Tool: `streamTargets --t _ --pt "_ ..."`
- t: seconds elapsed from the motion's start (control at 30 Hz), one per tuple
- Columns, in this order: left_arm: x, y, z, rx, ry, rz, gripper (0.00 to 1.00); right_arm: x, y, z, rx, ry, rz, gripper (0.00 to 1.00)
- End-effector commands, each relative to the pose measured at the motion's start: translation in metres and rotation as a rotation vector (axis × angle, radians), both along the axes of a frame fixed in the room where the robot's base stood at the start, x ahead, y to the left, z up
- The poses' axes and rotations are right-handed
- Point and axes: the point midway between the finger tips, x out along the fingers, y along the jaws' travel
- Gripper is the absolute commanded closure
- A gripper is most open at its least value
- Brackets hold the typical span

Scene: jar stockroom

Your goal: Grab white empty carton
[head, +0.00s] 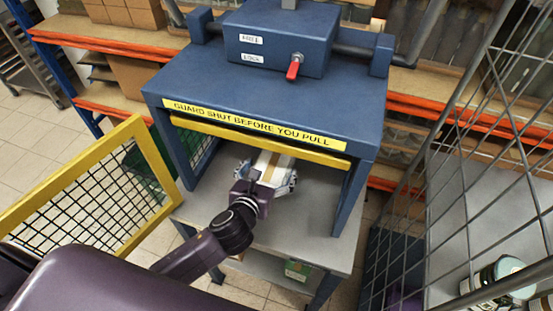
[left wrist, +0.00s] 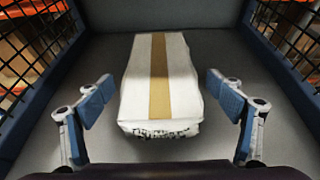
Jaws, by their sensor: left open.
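The white carton (left wrist: 182,92) with a tan tape strip lies on the grey bed inside the blue press. In the left wrist view it is between the two fingers of my left gripper (left wrist: 165,112), with a gap on each side. Its near end has dark printing or marks. In the head view the carton (head: 272,165) shows partly under the yellow bar, just beyond my left gripper (head: 265,180), which is open and reaches in through the front opening. The carton's far part is hidden by the press top. My right gripper is not in view.
The blue press frame (head: 265,100) stands around the carton, with a yellow warning bar (head: 258,141) above the opening. A red-handled lever (head: 294,67) is on top. A yellow mesh guard (head: 95,190) stands open at left. A wire cage with jars (head: 497,275) is at right.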

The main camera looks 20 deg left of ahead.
Motion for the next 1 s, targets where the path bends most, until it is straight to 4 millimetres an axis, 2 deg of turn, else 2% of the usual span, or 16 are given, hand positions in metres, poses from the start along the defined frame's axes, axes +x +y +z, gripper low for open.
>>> streamTargets --t 0.1,0.23,0.5,0.77,0.83,1.0 --pt "0.011 0.000 -0.004 -0.001 0.000 0.002 0.15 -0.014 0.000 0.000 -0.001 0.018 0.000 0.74" --pt "0.025 0.000 -0.009 -0.003 0.000 0.002 0.15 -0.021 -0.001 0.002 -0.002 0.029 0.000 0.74" --pt "0.053 0.000 -0.022 -0.002 0.000 0.001 0.15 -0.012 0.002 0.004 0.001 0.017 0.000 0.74" --pt "0.055 0.000 -0.023 -0.001 0.000 -0.001 0.15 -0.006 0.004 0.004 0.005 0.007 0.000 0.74" --pt "0.055 0.000 -0.024 -0.001 0.000 -0.001 0.19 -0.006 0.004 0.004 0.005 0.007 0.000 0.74" --pt "0.055 0.000 -0.024 -0.001 0.000 -0.001 0.38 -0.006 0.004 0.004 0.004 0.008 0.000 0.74"
